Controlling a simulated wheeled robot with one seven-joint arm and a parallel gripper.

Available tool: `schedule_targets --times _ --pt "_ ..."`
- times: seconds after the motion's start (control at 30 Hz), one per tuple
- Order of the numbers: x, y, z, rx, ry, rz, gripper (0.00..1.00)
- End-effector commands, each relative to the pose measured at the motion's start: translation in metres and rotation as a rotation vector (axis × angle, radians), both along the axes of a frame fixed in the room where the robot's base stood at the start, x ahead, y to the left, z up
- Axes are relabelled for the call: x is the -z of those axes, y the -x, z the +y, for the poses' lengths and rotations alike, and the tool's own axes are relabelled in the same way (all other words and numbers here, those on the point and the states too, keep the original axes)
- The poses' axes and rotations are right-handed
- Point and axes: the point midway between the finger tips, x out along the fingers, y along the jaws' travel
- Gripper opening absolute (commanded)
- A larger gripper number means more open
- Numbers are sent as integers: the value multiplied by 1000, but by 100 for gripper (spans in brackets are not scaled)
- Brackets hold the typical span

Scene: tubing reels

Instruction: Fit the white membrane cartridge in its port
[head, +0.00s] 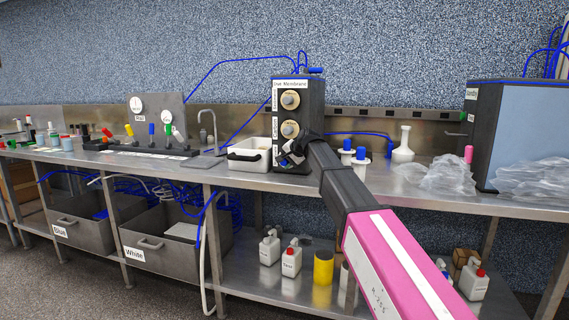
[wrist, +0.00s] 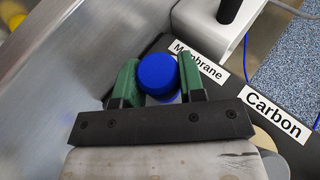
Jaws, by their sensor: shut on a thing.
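My gripper (head: 287,158) is at the lower front of the dark filter unit (head: 314,104). In the wrist view its green fingers (wrist: 158,82) are shut on a cartridge with a round blue cap (wrist: 157,73). Only a sliver of its paler body shows below the cap. The cap is beside the "Membrane" label (wrist: 200,62), below the "Carbon" port (head: 290,129) in the head view. The gripper and cartridge hide the membrane port, so I cannot tell how deep the cartridge sits.
Two white, blue-capped pieces (head: 361,163) and a white bottle (head: 403,146) stand right of the unit. A white basin (head: 249,155) is close on the left. Clear plastic bags (head: 448,176) lie farther right. Blue tubing runs behind the unit.

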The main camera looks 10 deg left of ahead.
Motion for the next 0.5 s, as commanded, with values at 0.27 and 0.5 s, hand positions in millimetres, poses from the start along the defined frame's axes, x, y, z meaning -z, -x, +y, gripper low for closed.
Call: schedule_targets --times 0.27,0.5 --pt "-1 -8 0 0 -1 -1 0" --pt "-1 -14 -1 0 0 -2 0"
